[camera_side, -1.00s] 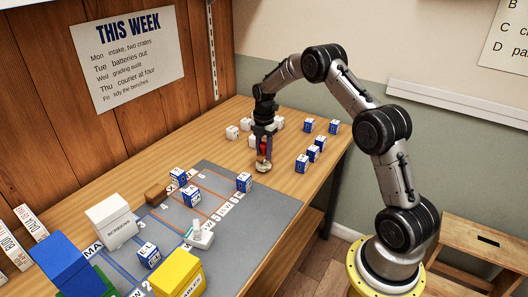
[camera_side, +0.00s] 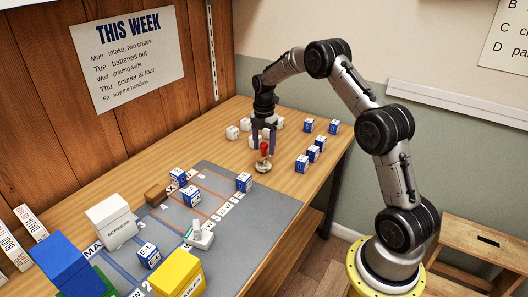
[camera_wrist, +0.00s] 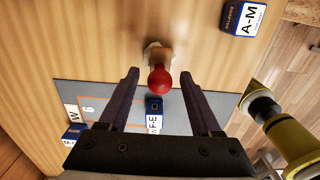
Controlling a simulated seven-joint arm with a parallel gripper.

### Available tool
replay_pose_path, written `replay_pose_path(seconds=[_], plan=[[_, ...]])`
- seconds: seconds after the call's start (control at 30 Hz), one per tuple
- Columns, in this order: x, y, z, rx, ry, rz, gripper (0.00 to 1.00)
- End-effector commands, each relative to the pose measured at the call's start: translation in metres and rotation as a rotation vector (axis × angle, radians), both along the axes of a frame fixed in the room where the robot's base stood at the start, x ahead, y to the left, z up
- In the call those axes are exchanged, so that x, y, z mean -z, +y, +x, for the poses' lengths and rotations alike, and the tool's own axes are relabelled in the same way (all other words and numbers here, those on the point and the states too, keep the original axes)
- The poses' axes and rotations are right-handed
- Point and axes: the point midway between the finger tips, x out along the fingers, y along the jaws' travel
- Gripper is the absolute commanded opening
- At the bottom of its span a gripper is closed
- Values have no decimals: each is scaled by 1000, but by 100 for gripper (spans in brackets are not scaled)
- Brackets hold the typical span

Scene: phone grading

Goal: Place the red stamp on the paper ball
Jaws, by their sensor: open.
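The red stamp (camera_side: 264,147) stands on a small pale lump that looks like the paper ball (camera_side: 262,167), on the bare wood just beyond the grey mat's far edge. In the wrist view the stamp's round red knob (camera_wrist: 160,80) shows between and ahead of my fingers, with the pale lump (camera_wrist: 157,52) partly hidden behind it. My gripper (camera_side: 265,142) is open above and around the stamp's top. In the wrist view its fingers (camera_wrist: 160,75) are spread with a gap on both sides of the knob.
The grey mat (camera_side: 262,207) carries blue-and-white boxes and a white stamp-like piece (camera_side: 201,236). White cubes (camera_side: 232,132) lie behind my gripper. Several blue boxes (camera_side: 302,163) stand to its right. Larger white, blue and yellow boxes (camera_side: 176,272) fill the near left.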

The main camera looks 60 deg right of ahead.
Motion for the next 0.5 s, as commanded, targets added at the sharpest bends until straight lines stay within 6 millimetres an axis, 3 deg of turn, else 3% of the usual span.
replay_pose_path(seconds=[0.3,0.5], plan=[[-66,0,1,0,-3,-2,65],[-87,0,0,0,0,0,65]])
